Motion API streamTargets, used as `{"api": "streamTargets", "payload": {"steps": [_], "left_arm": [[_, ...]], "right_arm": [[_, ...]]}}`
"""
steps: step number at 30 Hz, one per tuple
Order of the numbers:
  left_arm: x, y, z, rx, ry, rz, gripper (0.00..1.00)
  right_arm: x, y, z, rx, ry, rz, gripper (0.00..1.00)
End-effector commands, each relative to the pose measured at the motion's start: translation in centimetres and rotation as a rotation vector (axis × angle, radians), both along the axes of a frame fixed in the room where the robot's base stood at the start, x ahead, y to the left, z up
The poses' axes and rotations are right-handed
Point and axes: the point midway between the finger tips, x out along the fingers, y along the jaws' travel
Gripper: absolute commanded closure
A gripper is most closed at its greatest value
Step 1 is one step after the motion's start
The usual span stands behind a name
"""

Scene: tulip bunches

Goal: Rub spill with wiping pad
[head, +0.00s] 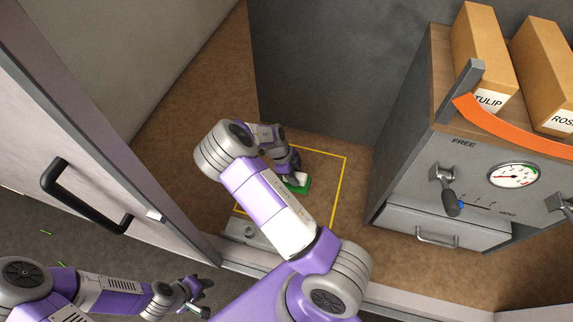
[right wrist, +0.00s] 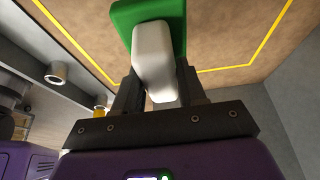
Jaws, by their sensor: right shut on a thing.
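The wiping pad (head: 302,187) is a green block with a white grip. My right gripper (head: 289,176) is shut on the white grip, inside the yellow outline on the brown floor. In the right wrist view the pad's green face (right wrist: 122,14) lies beyond the white grip (right wrist: 153,55), between the two dark fingers. I cannot tell whether the pad touches the floor. No spill can be made out; my right arm covers part of the outlined area. My left gripper (head: 196,296) is at the lower left, outside the doorway, with its fingers apart and empty.
The yellow outline (head: 340,190) lies before a grey wall. An open door (head: 100,140) with a black handle (head: 75,195) stands left. On the right is a cabinet (head: 425,165) with a drawer, gauge and lever, boxes (head: 480,50) and an orange band (head: 510,128). A sill (head: 235,268) crosses the doorway.

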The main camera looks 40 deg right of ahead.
Motion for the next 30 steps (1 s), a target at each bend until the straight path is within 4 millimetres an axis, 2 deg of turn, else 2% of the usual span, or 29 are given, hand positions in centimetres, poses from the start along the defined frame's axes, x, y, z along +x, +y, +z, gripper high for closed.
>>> {"api": "streamTargets", "payload": {"steps": [1,9,26,30], "left_arm": [[0.0,0.0,0.7,0.0,0.0,0.0,0.62],[0.0,0.0,2.5,0.0,0.0,0.0,0.62],[0.0,0.0,2.5,0.0,0.0,0.0,0.62],[0.0,0.0,2.5,0.0,0.0,0.0,0.62]], "right_arm": [[-0.1,-0.1,0.9,0.0,0.0,-0.002,0.88],[-0.3,-0.3,2.9,0.0,0.0,-0.008,0.88],[-0.3,-0.3,3.0,0.0,0.0,-0.009,0.88],[0.0,0.1,3.5,-0.001,-0.002,0.05,0.88]]}}
